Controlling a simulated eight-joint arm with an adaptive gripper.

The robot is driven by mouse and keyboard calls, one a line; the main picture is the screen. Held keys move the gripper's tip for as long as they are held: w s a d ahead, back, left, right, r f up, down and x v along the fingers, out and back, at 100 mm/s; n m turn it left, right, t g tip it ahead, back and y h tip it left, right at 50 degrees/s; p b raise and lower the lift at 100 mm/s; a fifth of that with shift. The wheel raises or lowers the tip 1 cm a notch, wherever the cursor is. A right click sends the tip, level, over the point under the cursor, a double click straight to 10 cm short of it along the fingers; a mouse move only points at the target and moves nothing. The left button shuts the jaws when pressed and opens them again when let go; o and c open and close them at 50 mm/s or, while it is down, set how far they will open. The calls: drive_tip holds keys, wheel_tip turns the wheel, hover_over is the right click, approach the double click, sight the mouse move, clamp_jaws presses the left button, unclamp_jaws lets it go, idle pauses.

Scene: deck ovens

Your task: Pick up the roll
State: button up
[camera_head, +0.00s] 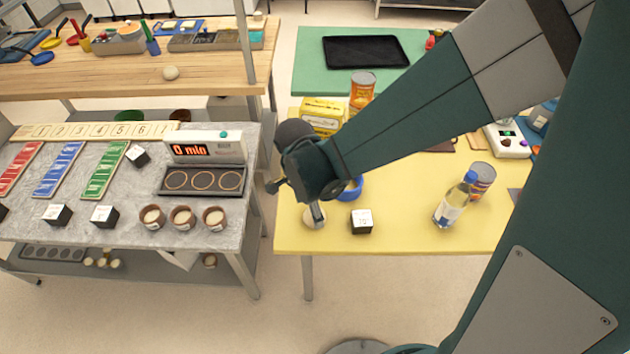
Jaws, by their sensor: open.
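A pale, round roll (309,220) lies on the yellow table near its front left edge, partly hidden by my gripper. My gripper (316,214) points down over it, open, with a grey finger in front of the roll. I cannot tell whether the finger touches the roll. Another pale, round bun-like lump (171,73) lies on the wooden table at the back left.
A white-topped black cube (361,221) stands just right of the roll, and a blue bowl (350,188) is behind. A clear bottle (454,202), a can (482,178) and a yellow box (322,115) stand on the yellow table (400,238). Its front middle is clear.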

drive_tip(key=shift+w+d+f+b, duration=0.15)
drive_tip(key=shift+f+b, duration=0.1)
drive_tip(key=shift+f, duration=0.8)
drive_tip(key=shift+s+d+f+b, duration=0.1)
drive_tip(key=shift+d+f+b, duration=0.1)
drive_tip(key=shift+f, duration=0.8)
drive_tip(key=shift+c, duration=0.2)
drive_tip(key=c, duration=0.8)
drive_tip(key=shift+c, duration=0.2)
